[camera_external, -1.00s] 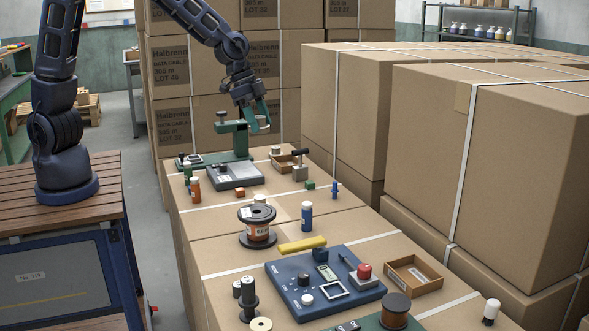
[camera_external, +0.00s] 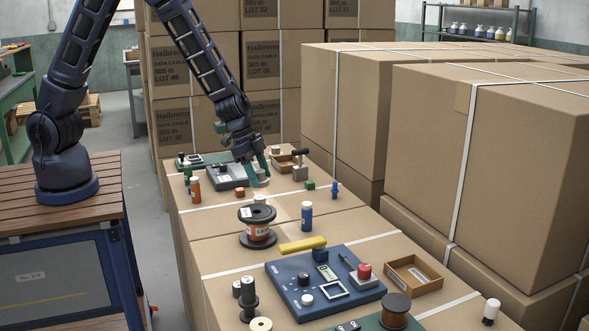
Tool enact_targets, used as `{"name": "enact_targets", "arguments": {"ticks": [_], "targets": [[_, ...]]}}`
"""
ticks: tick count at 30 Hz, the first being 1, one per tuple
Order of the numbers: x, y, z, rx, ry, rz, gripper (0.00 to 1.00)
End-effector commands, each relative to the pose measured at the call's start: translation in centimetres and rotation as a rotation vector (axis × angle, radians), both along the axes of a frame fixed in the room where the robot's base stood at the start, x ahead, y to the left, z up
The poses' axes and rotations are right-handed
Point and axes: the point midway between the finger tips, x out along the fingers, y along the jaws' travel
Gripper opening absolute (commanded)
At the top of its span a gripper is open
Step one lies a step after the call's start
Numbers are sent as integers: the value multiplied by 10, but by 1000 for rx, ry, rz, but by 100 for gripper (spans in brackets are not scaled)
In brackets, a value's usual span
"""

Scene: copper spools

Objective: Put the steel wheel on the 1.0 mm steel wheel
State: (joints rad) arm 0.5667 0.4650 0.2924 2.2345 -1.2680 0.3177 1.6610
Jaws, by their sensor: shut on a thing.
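My gripper (camera_external: 257,178), with green fingers, is low over the far part of the carton top. It is shut on a small pale grey piece (camera_external: 262,174), mostly hidden by the fingers; it may be the steel wheel. I cannot tell whether it touches the carton. A dark-flanged spool (camera_external: 258,233) with an orange and white label stands upright nearer the camera, with a small pale thing (camera_external: 260,199) on or just behind its top. Labels are too small to read, so I cannot pick out the 1.0 mm steel wheel.
A grey device (camera_external: 228,177) and orange bottle (camera_external: 195,188) are left of my gripper. A blue panel (camera_external: 290,285), yellow bar (camera_external: 302,244) and brown spool (camera_external: 395,310) are nearer. Tall cartons (camera_external: 500,170) stand right.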

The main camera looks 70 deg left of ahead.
Motion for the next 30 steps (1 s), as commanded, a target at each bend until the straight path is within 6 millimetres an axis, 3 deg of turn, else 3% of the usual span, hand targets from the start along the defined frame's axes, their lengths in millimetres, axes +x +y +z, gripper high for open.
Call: {"name": "enact_targets", "arguments": {"ticks": [15,28,29,30], "targets": [[0,1,-38,2,1,1,30],[0,1,-42,1,1,0,30],[0,0,-42,1,0,-1,58],[0,0,-42,1,0,-1,66]]}}
